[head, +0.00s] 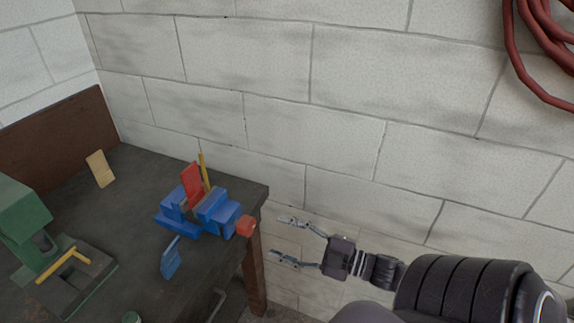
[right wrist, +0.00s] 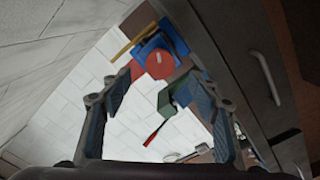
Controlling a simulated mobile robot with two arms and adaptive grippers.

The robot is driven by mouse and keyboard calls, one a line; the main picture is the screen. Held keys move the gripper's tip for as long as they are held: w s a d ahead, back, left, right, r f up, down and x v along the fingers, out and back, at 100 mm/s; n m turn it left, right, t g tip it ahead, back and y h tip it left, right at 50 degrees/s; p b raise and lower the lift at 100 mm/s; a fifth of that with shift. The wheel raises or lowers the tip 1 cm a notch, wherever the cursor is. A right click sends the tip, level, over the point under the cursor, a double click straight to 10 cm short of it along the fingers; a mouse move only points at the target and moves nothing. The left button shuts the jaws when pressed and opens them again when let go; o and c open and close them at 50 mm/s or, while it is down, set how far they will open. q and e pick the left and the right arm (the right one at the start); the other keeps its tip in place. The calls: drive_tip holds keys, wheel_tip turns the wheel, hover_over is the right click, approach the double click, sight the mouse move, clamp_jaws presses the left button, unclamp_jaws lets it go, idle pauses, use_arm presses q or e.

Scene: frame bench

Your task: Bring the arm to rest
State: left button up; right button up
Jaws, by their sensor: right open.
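My right gripper (head: 276,239) is open, its fingers pointing left, just off the right edge of the bench. Nothing is between its fingers in the head view. In the right wrist view its two fingers (right wrist: 162,88) stand wide apart. The blue vise (head: 213,211) sits on the bench corner left of the gripper, with a red piece (head: 193,184) and a thin yellow strip (head: 204,172) standing at it. Its round red end (head: 245,226) faces the gripper, apart from the fingertips. It also shows beyond the fingers in the wrist view (right wrist: 160,64). My left gripper is not in view.
The dark bench (head: 130,215) fills the lower left, with a green machine (head: 24,222), a yellow bar (head: 63,263), a small tan block (head: 100,169) and a blue plate (head: 170,258). A white block wall (head: 330,130) stands behind. A red hose (head: 540,50) hangs upper right.

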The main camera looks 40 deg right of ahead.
drive_tip(key=shift+s+d, duration=0.2)
drive_tip(key=shift+s, duration=0.3)
